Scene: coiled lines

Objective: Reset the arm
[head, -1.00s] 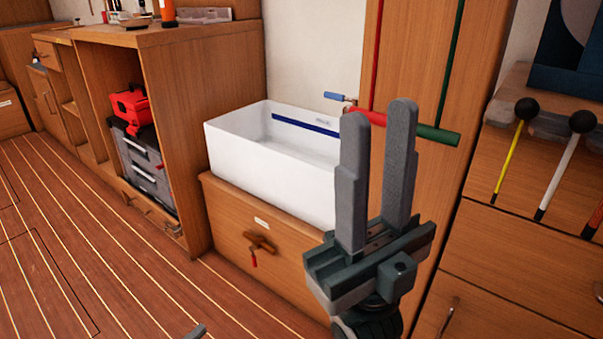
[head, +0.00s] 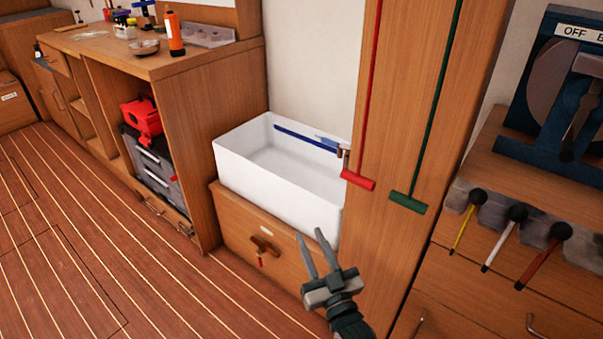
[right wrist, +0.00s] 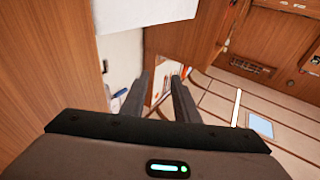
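My right gripper (head: 310,235) is in the lower middle of the head view, low in front of the wooden drawer unit under the white basin. Its two fingers are apart with nothing between them. In the right wrist view the fingers (right wrist: 159,84) also stand apart and empty. A red pull handle (head: 358,181) and a green pull handle (head: 408,203) hang on lines against the wooden panel, above and to the right of my gripper. My left gripper is out of view.
The white basin (head: 235,170) stands on a wooden drawer unit (head: 290,270). Levers with black knobs, yellow (head: 465,225), white (head: 505,240) and red (head: 545,252), stick out at right. A blue switch box (head: 540,125) is above them. The striped floor at left is clear.

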